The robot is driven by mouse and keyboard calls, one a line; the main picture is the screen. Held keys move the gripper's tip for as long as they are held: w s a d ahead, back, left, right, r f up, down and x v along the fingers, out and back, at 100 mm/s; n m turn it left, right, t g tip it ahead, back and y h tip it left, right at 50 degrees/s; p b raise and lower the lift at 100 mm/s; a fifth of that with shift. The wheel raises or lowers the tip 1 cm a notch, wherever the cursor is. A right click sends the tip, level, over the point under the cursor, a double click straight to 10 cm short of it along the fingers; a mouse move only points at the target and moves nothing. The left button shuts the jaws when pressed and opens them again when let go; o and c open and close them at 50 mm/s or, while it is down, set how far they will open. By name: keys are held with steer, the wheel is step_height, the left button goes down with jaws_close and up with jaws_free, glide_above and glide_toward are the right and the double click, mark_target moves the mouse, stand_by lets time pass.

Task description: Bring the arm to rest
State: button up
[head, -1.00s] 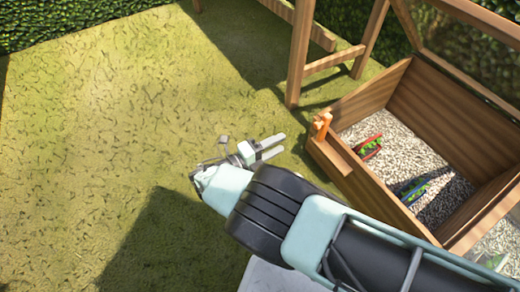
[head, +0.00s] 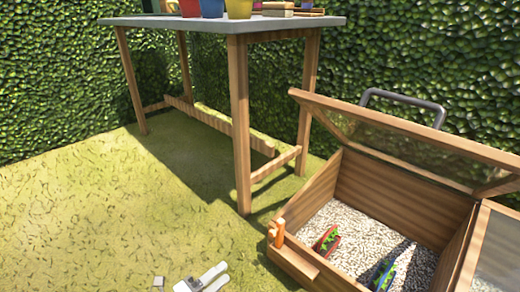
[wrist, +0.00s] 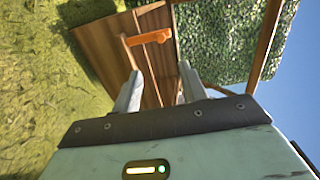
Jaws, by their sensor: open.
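My gripper (head: 208,279) shows at the bottom edge of the head view, above the grass and left of the wooden cold frame. Its two fingers are apart with nothing between them. In the wrist view my gripper (wrist: 158,92) is also open and empty, facing the cold frame's wooden side (wrist: 108,45) and its orange handle (wrist: 150,38). The rest of my arm is outside the head view.
The wooden cold frame (head: 375,193) stands at right with its glazed lid raised. Red (head: 327,240) and blue (head: 384,275) planted items stand on its gravel. A table (head: 215,25) with pots stands behind. Open grass (head: 90,220) lies at left; a hedge (head: 60,80) closes the back.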

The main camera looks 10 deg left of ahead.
steer(key=w+d+r+m+g+y+p, duration=0.1)
steer(key=d+r+m+g+y+p, duration=0.15)
steer(key=d+r+m+g, duration=0.6)
steer(key=w+d+r+m+g+y+p, duration=0.1)
steer(key=w+d+r+m+g+p, duration=0.3)
steer(key=r+m, duration=0.65)
steer(key=s+d+r+m+g+y+p, duration=0.2)
steer(key=s+d+r+m+y+p, duration=0.45)
steer(key=s+d+r+m, duration=1.15)
step_height(320, 180, up, 40)
steer(key=s+a+m+y+p, duration=0.1)
steer(key=m+p, duration=0.1)
steer(key=p, duration=3.4)
steer(key=shift+s+a+f+y, duration=0.2)
steer(key=shift+s+f+y, duration=0.05)
steer(key=shift+y, duration=0.05)
